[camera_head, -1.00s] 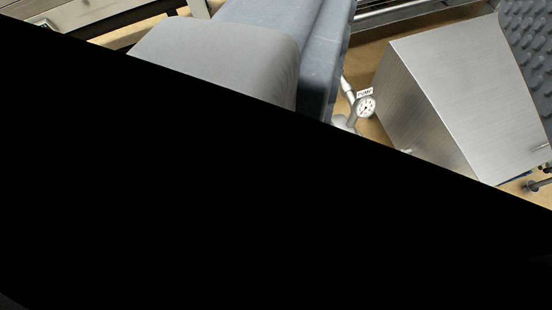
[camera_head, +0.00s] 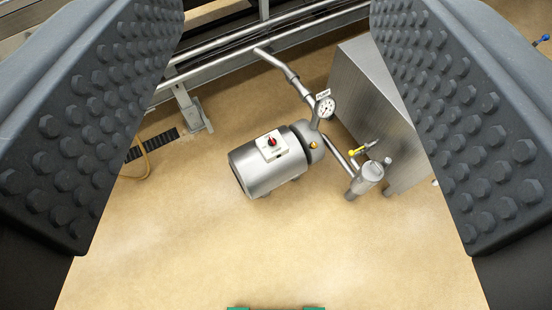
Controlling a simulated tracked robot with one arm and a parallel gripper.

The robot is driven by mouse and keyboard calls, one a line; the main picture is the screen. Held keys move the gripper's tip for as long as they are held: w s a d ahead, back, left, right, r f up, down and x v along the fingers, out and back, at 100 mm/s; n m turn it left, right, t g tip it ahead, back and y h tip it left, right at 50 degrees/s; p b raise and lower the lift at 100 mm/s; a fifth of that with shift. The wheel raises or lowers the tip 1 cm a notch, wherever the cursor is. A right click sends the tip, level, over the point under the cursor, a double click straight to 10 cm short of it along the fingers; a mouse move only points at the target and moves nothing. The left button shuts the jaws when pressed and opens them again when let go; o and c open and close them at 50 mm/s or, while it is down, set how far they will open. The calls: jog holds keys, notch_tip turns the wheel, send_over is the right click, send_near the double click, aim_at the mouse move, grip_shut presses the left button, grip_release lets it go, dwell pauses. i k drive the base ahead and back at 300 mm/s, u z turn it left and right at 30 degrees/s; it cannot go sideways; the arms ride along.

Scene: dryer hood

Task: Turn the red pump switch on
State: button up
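The red pump switch (camera_head: 270,142) is a small red knob on a white box (camera_head: 277,152) on top of a grey cylindrical pump motor (camera_head: 262,176). Its knob position is too small to read. My gripper (camera_head: 276,40) is open, with its two dark, studded fingers wide apart at the left and right of the picture. Nothing is held between them. The pump and switch show in the gap between the fingers, on the floor beyond, apart from both.
A round gauge (camera_head: 325,108) with a label stands right of the motor on piping. A yellow-handled valve (camera_head: 357,151) and a steel box (camera_head: 372,84) are further right. A metal frame (camera_head: 190,78) runs behind. The tan floor (camera_head: 270,250) in front is clear.

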aim_at(271, 143)
jog(key=u, duration=0.05)
jog(key=k, duration=0.6)
jog(key=u, duration=0.4)
jog(key=i, duration=1.55)
jog(key=z, duration=0.1)
